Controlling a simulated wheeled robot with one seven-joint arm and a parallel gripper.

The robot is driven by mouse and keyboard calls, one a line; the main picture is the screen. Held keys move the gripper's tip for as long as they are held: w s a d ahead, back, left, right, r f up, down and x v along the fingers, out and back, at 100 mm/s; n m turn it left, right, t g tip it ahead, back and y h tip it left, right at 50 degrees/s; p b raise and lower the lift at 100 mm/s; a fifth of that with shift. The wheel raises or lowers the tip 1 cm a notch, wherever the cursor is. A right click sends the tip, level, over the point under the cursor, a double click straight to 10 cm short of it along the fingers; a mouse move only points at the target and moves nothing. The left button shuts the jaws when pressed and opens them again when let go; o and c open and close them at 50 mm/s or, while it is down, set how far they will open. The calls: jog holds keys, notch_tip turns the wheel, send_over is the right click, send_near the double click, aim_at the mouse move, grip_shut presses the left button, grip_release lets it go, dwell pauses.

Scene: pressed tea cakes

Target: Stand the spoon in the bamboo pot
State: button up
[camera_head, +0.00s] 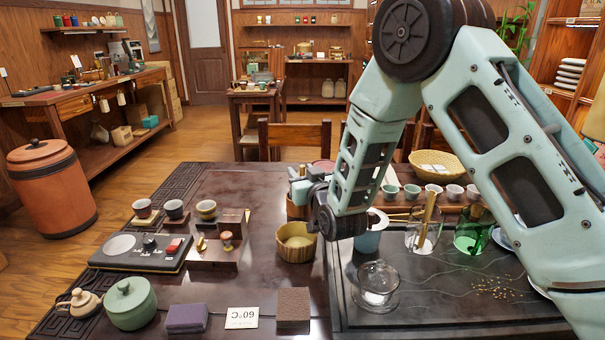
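A round, tan, bamboo-looking pot (296,250) stands on the dark table, just left of the black slate tray. It looks open at the top, with a pale inside. I cannot pick out the spoon for certain. A wooden stick-like handle (429,206) stands upright in a clear glass (413,240) on the right, and I cannot tell if it is the spoon. My arm bends down from the upper right.
The slate tray (440,322) holds a glass bowl (376,284) and a green glass (469,238). A row of small cups and a woven basket (437,163) stand behind. A scale (140,252), a green lidded pot (130,304) and a purple block (187,318) are left.

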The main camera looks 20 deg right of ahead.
jog(key=s+b, duration=0.1)
jog(key=s, duration=1.1)
jog(key=shift+d+b, duration=0.3)
jog(key=shift+d, duration=0.15)
dwell(0.3)
jog(key=s+a+r+n+g+y+p, duration=0.3)
jog(key=s+a+g+p, duration=0.3)
jog(key=s+a+g, duration=0.45)
jog(key=s+d+r+n+g+h+p, duration=0.1)
jog(key=s+r+n+g+p, duration=0.1)
jog(key=s, duration=0.8)
jog(key=s+d+r+n+g+h+p, duration=0.1)
jog(key=s+r+g, duration=0.3)
jog(key=s, duration=0.6)
jog(key=shift+d+r+n+g+h+p, duration=0.4)
jog(key=shift+d+g+h+p, duration=0.3)
jog(key=shift+g+h, duration=0.1)
